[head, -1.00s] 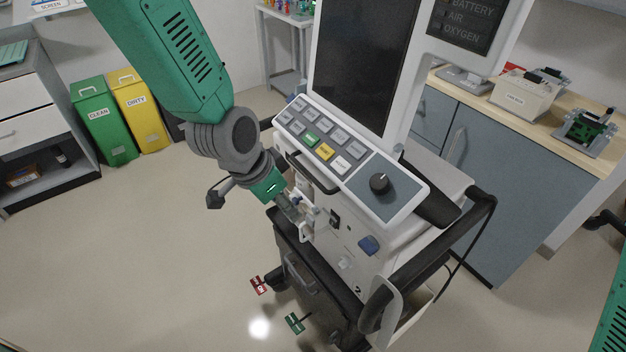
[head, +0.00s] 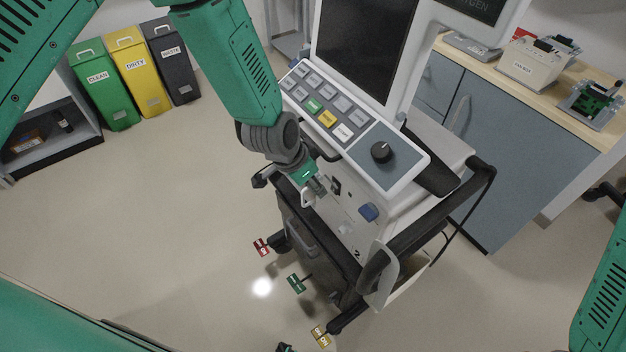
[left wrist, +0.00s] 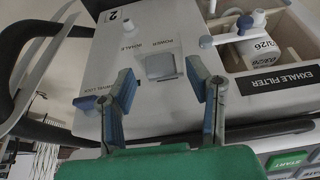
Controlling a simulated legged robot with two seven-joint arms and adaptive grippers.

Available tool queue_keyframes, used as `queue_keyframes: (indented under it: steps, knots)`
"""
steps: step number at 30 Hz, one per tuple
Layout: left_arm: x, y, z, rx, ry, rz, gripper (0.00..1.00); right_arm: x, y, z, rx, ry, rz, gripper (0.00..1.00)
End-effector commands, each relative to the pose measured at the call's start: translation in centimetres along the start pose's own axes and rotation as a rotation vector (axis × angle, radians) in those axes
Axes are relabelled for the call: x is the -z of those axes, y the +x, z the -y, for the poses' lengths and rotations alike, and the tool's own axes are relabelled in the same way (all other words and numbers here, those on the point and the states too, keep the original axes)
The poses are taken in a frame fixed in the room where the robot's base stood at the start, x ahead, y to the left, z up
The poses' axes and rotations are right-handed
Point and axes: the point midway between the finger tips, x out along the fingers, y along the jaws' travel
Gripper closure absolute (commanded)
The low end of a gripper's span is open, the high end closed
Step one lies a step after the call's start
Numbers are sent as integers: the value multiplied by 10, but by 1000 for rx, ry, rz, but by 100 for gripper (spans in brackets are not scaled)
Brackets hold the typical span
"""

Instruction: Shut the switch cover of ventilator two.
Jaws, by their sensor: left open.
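Ventilator two (head: 345,220) stands in the middle of the head view, and its side panel bears a "2" in the left wrist view (left wrist: 113,15). A pale square power switch housing (left wrist: 160,66) sits under the POWER label; I cannot tell how its cover stands. My right gripper is out of view.
An exhale filter bay (left wrist: 265,50) with a white bottle and a blue lever (left wrist: 220,40) lies right of the fingers. Coloured pedals (head: 296,284) sit below. Open floor lies left.

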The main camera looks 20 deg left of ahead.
Motion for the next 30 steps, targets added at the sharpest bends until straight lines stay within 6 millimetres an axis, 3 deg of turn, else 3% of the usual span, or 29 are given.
queue_keyframes:
  steps: [11, 15, 23, 30]
  knots:
    - [0, 7, 0, 0, 0, 0, 55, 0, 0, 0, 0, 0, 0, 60]
    - [0, 7, 0, 0, -1, 0, 100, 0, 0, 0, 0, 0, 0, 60]
    - [0, 8, 1, 1, -1, -8, 100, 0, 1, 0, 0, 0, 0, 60]
    - [-7, 13, 1, 0, -6, -85, 100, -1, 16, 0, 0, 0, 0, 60]
